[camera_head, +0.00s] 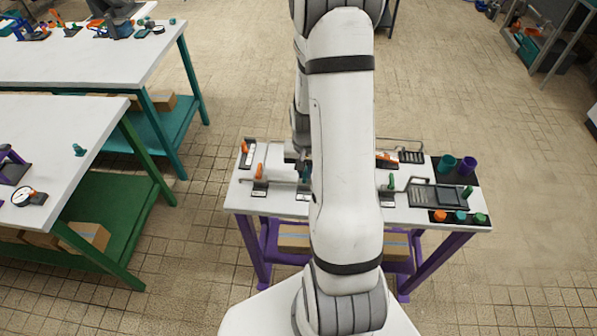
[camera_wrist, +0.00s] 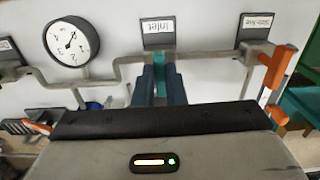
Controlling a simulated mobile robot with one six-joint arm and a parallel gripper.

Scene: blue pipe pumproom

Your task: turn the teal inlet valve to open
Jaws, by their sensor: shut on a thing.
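The teal inlet valve handle (camera_wrist: 160,73) shows in the wrist view just below the pipe, under a label reading "Inlet" (camera_wrist: 158,26) that appears upside down. My gripper (camera_wrist: 160,82) is shut on the handle, with a dark blue finger on each side of it. The handle's lower part is hidden behind the gripper body. In the head view my arm covers most of the inlet valve's area on the white table (camera_head: 262,205).
A round gauge (camera_wrist: 71,41) stands left of the inlet valve on the same pipe. An orange valve handle (camera_wrist: 278,68) is close on the right, under another label. A dark tray (camera_head: 437,195) and several coloured cups sit at the table's right end.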

